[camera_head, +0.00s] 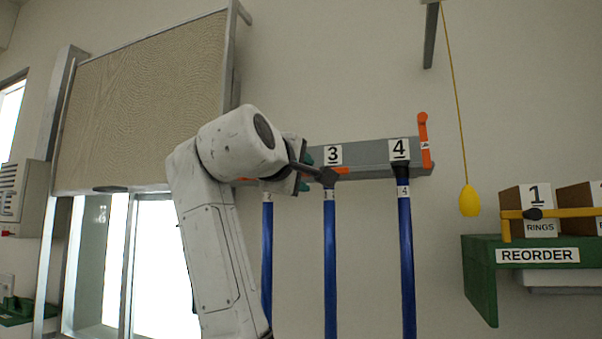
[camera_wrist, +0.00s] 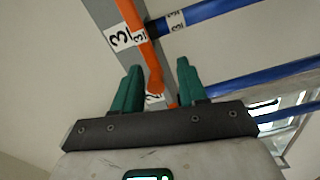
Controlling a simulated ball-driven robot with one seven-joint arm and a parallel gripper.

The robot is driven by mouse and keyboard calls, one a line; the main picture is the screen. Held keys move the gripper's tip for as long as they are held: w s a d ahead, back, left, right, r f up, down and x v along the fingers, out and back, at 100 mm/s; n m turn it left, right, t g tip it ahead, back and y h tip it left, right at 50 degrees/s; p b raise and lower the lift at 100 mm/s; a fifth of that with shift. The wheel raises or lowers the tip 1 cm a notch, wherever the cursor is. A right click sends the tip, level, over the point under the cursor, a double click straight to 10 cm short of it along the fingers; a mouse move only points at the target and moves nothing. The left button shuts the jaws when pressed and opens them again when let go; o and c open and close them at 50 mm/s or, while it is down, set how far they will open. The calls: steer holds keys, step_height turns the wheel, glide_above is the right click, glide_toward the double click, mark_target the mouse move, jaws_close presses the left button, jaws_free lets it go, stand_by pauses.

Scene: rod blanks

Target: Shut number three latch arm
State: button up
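The number three latch arm (camera_wrist: 146,48) is orange with a rounded end and a small 3 label. In the wrist view it lies roughly along the grey rail, across the top of a blue rod (camera_wrist: 205,13) at the 3 plate. In the head view only a bit of orange (camera_head: 341,170) shows under the 3 plate (camera_head: 333,155). My gripper (camera_wrist: 160,80) has green fingers, open and apart, with the arm's rounded end between them; I cannot tell whether they touch it. In the head view my gripper (camera_head: 302,172) is at the rail, left of the 3 plate, partly hidden by my arm.
The grey rail (camera_head: 375,158) holds several hanging blue rods. The number four latch arm (camera_head: 423,140) stands upright at the right end. A yellow pull (camera_head: 469,201) hangs on a cord, left of a green REORDER shelf (camera_head: 480,285). A shuttered window (camera_head: 140,100) is at left.

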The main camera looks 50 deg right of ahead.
steer(key=shift+a, duration=0.1)
steer(key=b+v, duration=0.3)
steer(key=v, duration=0.7)
steer(key=shift+a, duration=0.3)
steer(key=shift+s+r, duration=0.1)
steer(key=shift+s, duration=0.05)
